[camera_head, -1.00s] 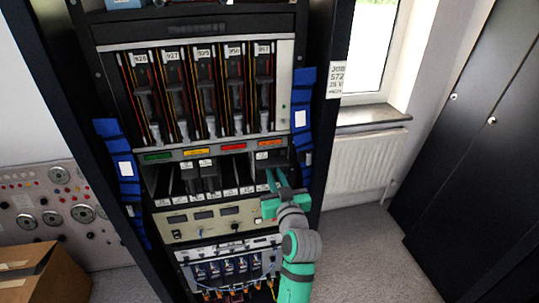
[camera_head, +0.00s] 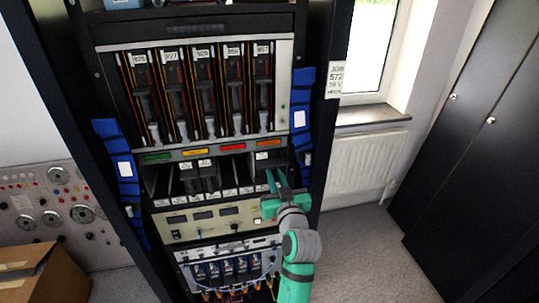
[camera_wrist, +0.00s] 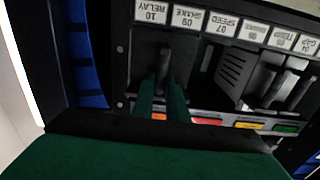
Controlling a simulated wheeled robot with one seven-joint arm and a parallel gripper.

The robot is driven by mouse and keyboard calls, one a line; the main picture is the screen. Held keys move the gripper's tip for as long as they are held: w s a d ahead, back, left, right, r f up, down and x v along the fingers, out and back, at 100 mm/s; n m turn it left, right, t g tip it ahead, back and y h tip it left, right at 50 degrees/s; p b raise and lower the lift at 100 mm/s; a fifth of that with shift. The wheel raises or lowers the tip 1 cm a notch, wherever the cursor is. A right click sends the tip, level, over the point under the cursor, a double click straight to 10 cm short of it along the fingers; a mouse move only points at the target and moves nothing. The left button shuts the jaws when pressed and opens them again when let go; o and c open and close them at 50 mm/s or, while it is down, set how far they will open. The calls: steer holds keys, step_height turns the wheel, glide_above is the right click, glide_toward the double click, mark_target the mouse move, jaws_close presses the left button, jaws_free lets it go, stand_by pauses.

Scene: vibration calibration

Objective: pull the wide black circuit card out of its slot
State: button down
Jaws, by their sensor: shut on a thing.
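The wide black circuit card (camera_head: 269,161) sits at the right end of the lower bay, under the orange label. My gripper (camera_head: 272,182) is in front of it, reaching in from the lower right. In the wrist view, which looks upside down, the green fingers of my gripper (camera_wrist: 162,98) are on either side of the card's grey upright handle (camera_wrist: 164,58), below the RELAY 10 and SHAKE 09 labels. The fingers are shut on the handle. The card's rear part is hidden inside the bay.
Other black cards (camera_head: 195,178) stand left in the same bay. A row of tall cards (camera_head: 200,95) fills the bay above. Blue straps (camera_head: 303,110) hang on the rack's right post. A beige meter panel (camera_head: 210,220) lies below. The floor right of the rack is clear.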

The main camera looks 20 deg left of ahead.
steer(key=shift+v, duration=0.8)
stand_by(0.8)
steer(key=shift+r+v, duration=0.2)
steer(key=shift+v, duration=1.1)
steer(key=shift+d, duration=0.15)
